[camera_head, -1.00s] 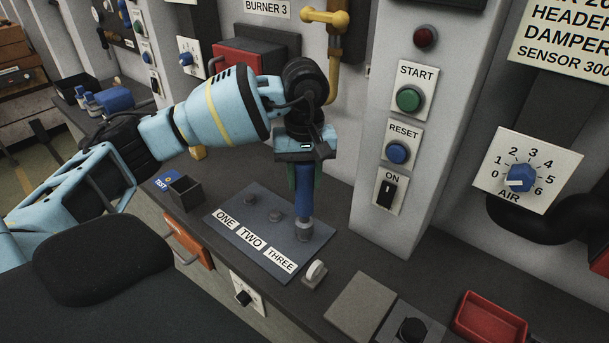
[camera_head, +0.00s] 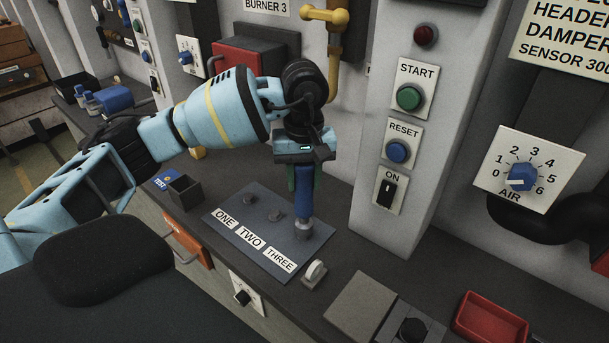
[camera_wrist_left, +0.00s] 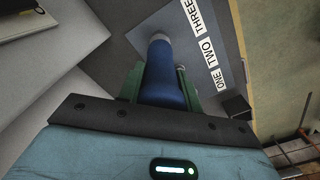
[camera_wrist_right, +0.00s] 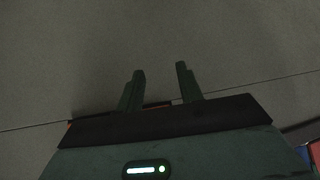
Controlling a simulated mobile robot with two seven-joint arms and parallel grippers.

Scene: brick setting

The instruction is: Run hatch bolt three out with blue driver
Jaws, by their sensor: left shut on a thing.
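The hatch plate (camera_head: 262,214) is a grey panel on the bench with labels ONE, TWO and THREE. Bolts one (camera_head: 249,199) and two (camera_head: 274,215) show as dark heads above their labels. My left gripper (camera_head: 304,186) is shut on the blue driver (camera_head: 304,204), which stands upright, its grey lower end at the spot by label THREE (camera_head: 280,260). Bolt three is hidden under the driver. In the left wrist view the blue driver (camera_wrist_left: 163,77) sits between the green fingers. My right gripper (camera_wrist_right: 160,88) shows only in its wrist view, fingers apart and empty, over a grey surface.
A small black open box (camera_head: 185,190) stands left of the plate. A red tray (camera_head: 490,318) is at the lower right. The grey pillar (camera_head: 377,215) with START and RESET buttons rises behind.

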